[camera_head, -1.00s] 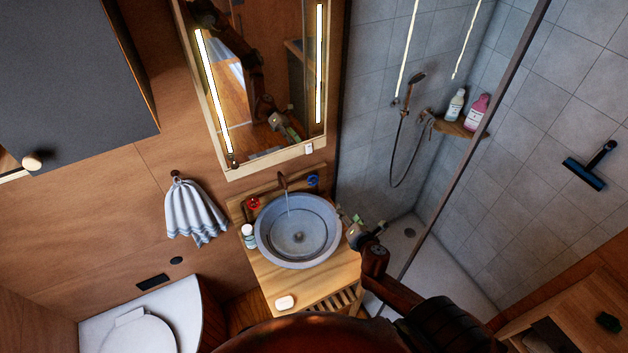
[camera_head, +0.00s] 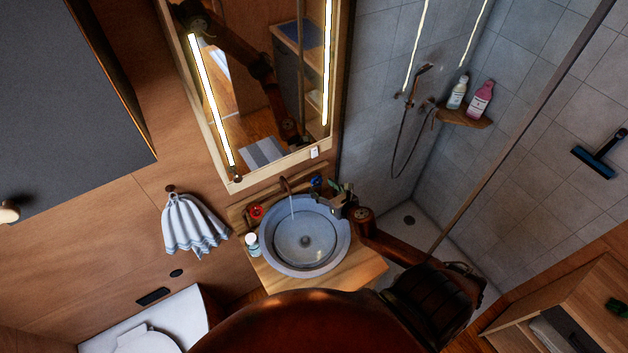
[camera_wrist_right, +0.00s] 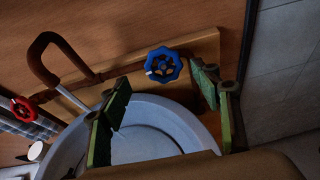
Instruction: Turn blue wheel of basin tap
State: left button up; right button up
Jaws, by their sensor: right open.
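The blue wheel (camera_head: 317,182) of the basin tap sits on the wooden backboard behind the basin; in the right wrist view the blue wheel (camera_wrist_right: 162,65) shows whole, beyond and between the fingertips. The tap spout (camera_head: 285,186) curves over the round grey basin (camera_head: 268,256), and water seems to run from it. The red wheel (camera_head: 255,212) is on the left; it also shows in the right wrist view (camera_wrist_right: 22,110). My right gripper (camera_head: 335,192) is at the basin's right rim, close to the blue wheel. Its green-padded fingers (camera_wrist_right: 160,88) are open and empty. My left gripper is not in view.
A mirror cabinet (camera_head: 232,184) hangs above the basin. A small white bottle (camera_head: 252,244) stands left of the basin. A towel (camera_head: 192,225) hangs further left. The shower's glass edge (camera_head: 500,160) is to the right of my arm.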

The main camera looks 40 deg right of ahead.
aim_at(318, 183)
jog(key=x, duration=0.3)
jog(key=shift+w+d+f, duration=0.15)
jog(key=shift+w+d, duration=0.1)
jog(key=shift+d, duration=0.1)
jog(key=shift+x, duration=1)
jog(key=c, duration=1.2)
